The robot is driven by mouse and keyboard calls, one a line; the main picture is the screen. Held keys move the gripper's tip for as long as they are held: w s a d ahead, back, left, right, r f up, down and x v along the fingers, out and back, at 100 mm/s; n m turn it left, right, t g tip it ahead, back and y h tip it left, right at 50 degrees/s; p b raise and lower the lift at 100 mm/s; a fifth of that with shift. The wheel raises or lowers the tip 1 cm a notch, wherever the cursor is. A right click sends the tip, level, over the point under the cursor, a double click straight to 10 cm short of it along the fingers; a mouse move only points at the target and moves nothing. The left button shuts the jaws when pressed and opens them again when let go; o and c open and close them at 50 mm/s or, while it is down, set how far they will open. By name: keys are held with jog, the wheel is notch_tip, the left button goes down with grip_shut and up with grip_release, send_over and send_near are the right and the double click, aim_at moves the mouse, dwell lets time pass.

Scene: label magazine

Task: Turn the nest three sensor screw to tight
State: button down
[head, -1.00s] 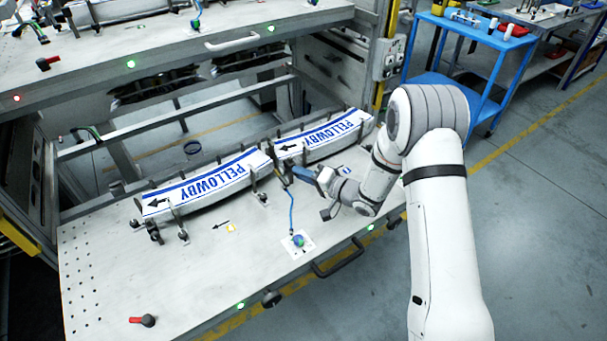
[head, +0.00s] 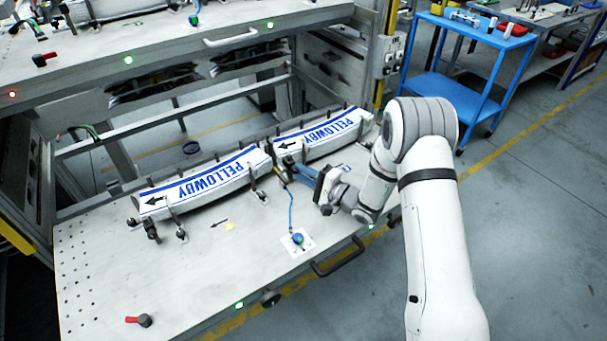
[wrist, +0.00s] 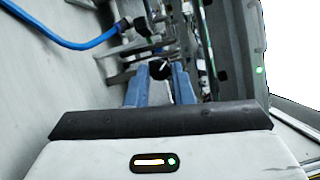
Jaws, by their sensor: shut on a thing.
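The sensor screw shows in the wrist view as a round black knob (wrist: 159,69) with a white line across its face. My gripper (wrist: 160,76) has its two blue fingers on either side of this knob and is shut on it. In the head view my gripper (head: 286,164) reaches the gap between two curved white PELLOWBY label magazines, the left one (head: 205,181) and the right one (head: 320,136). The knob itself is hidden behind the fingers there. I cannot read a tight mark or a nest number.
A blue cable (head: 290,208) runs beside my gripper to a blue-green connector (head: 298,239) on a white plate. Metal posts and clamps stand close around the fingers. A red-handled knob (head: 140,320) lies at the front left.

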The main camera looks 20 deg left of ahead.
dwell(0.3)
jog(key=c, duration=1.5)
grip_release()
jog(key=shift+c, duration=0.2)
jog(key=shift+d, duration=0.1)
jog(key=b+v, duration=0.1)
jog(key=v, duration=0.6)
jog(key=shift+s+d+f, duration=0.1)
jog(key=shift+d, duration=0.2)
